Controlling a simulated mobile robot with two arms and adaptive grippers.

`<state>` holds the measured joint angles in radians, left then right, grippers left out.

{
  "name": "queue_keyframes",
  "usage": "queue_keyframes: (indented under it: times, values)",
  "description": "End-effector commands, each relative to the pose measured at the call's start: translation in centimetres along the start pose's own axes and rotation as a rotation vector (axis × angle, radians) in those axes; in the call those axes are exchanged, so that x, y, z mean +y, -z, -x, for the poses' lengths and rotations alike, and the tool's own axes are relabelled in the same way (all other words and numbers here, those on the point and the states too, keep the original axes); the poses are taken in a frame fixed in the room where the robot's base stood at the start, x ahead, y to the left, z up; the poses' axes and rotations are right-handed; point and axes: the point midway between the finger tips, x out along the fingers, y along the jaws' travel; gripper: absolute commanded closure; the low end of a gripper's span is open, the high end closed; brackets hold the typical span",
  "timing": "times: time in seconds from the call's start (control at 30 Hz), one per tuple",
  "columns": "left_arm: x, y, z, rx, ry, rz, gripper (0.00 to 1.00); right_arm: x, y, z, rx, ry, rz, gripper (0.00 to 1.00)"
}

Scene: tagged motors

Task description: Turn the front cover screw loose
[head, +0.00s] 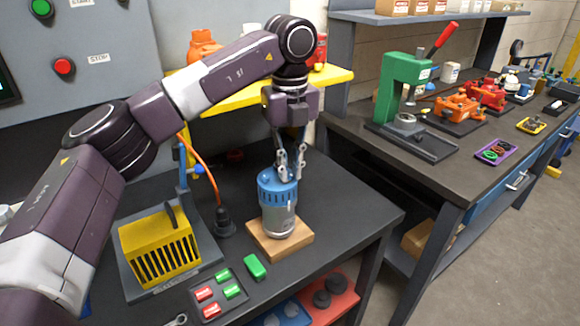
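A motor (279,212) with a blue, slotted top cover and a grey body stands upright on a square wooden block (265,248) on the dark bench. The front cover screw is too small or hidden to make out. My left gripper (291,174) points down over the blue cover. Its fingers are apart at the top of the motor, and I see nothing held between them. Whether the fingertips touch the cover is unclear. My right gripper is not in view.
A yellow slotted box (160,247) stands left of the motor. Tags (218,292) and a green block (255,267) lie in front. A second bench with a green press (398,88) stands right.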

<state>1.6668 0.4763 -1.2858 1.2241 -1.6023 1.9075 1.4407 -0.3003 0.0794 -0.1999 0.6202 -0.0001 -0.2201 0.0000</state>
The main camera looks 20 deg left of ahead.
Motion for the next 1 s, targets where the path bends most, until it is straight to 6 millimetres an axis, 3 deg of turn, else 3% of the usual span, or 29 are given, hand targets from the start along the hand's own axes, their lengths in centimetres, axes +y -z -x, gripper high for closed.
queue_keyframes:
  times: [0.17, 0.53, 1.0]
  values:
    - [0.1, 0.1, -0.5, 0.005, -0.009, -0.001, 0.71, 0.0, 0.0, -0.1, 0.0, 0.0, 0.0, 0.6]
    - [0.0, 0.0, 0.6, 0.0, -0.001, 0.0, 0.71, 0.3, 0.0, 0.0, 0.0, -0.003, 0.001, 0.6]
    - [0.0, 0.0, 9.4, -0.001, -0.004, 0.001, 0.71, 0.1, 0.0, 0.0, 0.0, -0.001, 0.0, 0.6]
